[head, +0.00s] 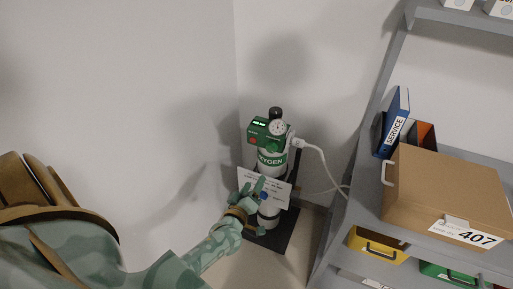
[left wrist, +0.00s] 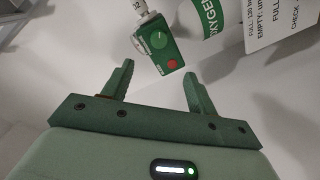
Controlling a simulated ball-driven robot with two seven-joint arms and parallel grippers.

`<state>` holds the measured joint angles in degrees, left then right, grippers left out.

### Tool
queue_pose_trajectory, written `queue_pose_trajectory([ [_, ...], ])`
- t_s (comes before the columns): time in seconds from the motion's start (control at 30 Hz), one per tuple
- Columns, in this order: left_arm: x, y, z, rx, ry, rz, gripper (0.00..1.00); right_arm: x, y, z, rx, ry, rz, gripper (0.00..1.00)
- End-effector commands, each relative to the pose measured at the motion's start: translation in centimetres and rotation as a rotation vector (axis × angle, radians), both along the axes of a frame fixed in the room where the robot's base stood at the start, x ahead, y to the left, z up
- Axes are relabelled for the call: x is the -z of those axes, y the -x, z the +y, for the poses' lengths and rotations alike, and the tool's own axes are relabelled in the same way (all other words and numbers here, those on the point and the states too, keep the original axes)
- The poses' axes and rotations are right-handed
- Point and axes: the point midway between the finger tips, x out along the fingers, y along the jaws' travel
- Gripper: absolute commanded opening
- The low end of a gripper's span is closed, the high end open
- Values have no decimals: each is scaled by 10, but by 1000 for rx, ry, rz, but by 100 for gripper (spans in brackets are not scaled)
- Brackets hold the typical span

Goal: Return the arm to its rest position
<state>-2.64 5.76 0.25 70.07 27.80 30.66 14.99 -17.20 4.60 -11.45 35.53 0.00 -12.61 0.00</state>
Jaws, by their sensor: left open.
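My left arm comes in from the left in the head view. My left gripper (head: 256,190) is in front of the oxygen cylinder (head: 272,162) and its hanging white tag (head: 278,193). In the left wrist view my left gripper (left wrist: 158,85) is open with its two green fingers spread and nothing between them. The green regulator box (left wrist: 160,50) with a red button lies beyond the fingertips, apart from them. The cylinder's lower part is partly hidden by the gripper and tag in the head view. My right gripper is in neither view.
The cylinder stands on a dark base (head: 278,236) in the wall corner. A white hose (head: 322,160) runs right toward a grey shelf (head: 345,215). The shelf bears a brown box (head: 445,190) marked 407, binders (head: 396,120) and a yellow bin (head: 377,246). Bare wall lies left.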

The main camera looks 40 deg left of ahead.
Motion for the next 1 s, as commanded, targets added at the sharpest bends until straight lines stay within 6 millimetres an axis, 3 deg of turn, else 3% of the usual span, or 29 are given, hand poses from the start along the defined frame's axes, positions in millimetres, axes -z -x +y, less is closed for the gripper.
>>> queue_pose_trajectory([
  [0.33,8,-1,-5,33,-55,52,58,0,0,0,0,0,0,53],
  [0.47,67,19,-28,177,-236,292,58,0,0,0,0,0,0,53],
  [0.57,135,66,-49,337,-390,538,58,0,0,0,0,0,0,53],
  [0.6,162,92,-56,407,-447,638,58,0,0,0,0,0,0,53],
  [0.67,198,134,-65,512,-525,779,58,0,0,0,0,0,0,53],
  [0.7,219,165,-69,583,-572,866,58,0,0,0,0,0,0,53],
  [0.83,271,271,-77,809,-693,1122,58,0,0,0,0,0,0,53],
  [0.9,287,325,-79,916,-736,1233,58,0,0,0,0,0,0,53],
  [1.0,299,390,-79,1028,-764,1344,58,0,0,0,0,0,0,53],
])
